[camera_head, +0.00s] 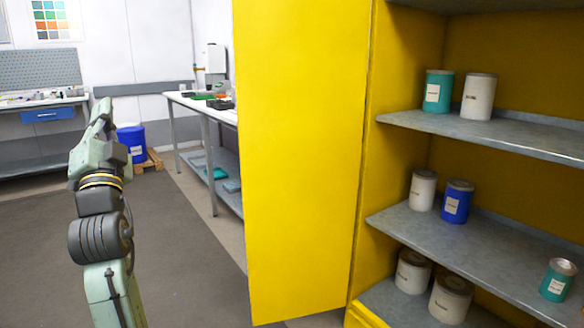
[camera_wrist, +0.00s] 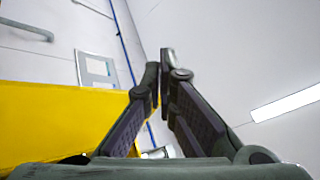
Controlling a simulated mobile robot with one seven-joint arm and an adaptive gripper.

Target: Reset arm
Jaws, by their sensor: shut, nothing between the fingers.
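My arm stands raised at the left of the head view, and my gripper (camera_head: 104,106) is at its top, pointing up. In the wrist view the two dark fingers of my gripper (camera_wrist: 160,82) come together at their tips, with nothing between them. My gripper is in free air, apart from the yellow cabinet door (camera_head: 300,150) to its right. The wrist view looks up toward the ceiling, with a yellow surface (camera_wrist: 60,125) at the left.
The open yellow cabinet has grey shelves (camera_head: 540,143) holding several cans, including a teal can (camera_head: 438,92) and a blue can (camera_head: 457,203). Behind are a workbench (camera_head: 195,102), a blue drum (camera_head: 132,142) on a pallet, and another bench at far left. The grey floor around my arm is clear.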

